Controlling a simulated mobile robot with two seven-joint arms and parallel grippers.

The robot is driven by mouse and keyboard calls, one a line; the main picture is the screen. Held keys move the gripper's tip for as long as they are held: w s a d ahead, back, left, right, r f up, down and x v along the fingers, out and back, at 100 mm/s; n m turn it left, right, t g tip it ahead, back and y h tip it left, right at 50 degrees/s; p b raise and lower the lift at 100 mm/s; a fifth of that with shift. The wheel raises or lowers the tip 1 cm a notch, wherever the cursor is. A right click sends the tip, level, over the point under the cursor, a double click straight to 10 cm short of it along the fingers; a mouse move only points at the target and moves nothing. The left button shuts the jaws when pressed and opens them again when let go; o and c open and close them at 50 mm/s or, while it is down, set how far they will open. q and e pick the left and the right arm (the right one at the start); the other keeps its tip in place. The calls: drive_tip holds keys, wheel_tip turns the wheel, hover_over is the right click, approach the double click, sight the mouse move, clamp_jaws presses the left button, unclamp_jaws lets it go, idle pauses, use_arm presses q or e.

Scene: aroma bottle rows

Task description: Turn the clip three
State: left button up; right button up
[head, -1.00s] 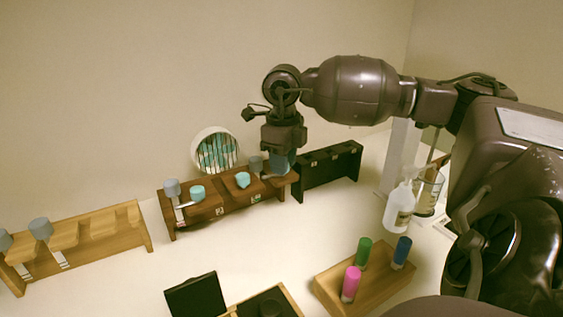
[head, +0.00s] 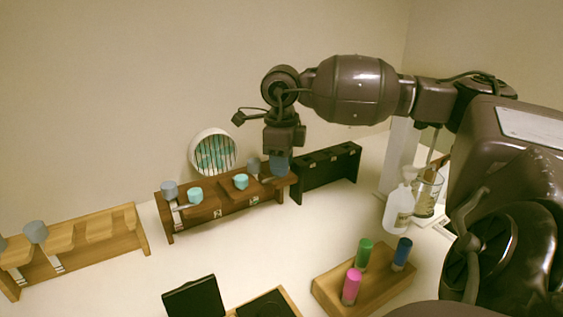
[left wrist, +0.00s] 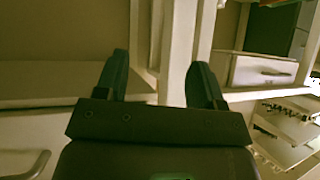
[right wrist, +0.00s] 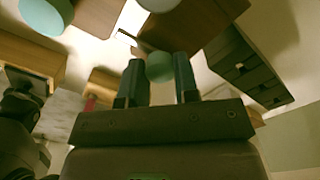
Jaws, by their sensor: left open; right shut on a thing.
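A dark brown rack (head: 228,204) stands at the back middle in the head view. Teal caps (head: 241,181) and grey-blue caps (head: 169,189) sit along it, and small pale clips (head: 218,214) show on its front. My right gripper (head: 279,162) points down at the rack's right end. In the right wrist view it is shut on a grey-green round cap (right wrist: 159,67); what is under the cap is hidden. In the left wrist view my left gripper (left wrist: 160,80) is open and empty, away from the rack. Which clip is number three, I cannot tell.
A light wood rack (head: 90,240) is at left, a black rack (head: 328,172) at right. A round slatted disc (head: 213,153) stands behind. A wooden tray (head: 372,288) with coloured bottles and a white bottle (head: 399,207) are at right. White table shows between them.

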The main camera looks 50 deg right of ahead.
drive_tip(key=o, duration=0.9)
drive_tip(key=shift+r, duration=0.1)
wheel_tip(320, 180, up, 11)
drive_tip(key=shift+f, duration=0.15)
idle(0.4)
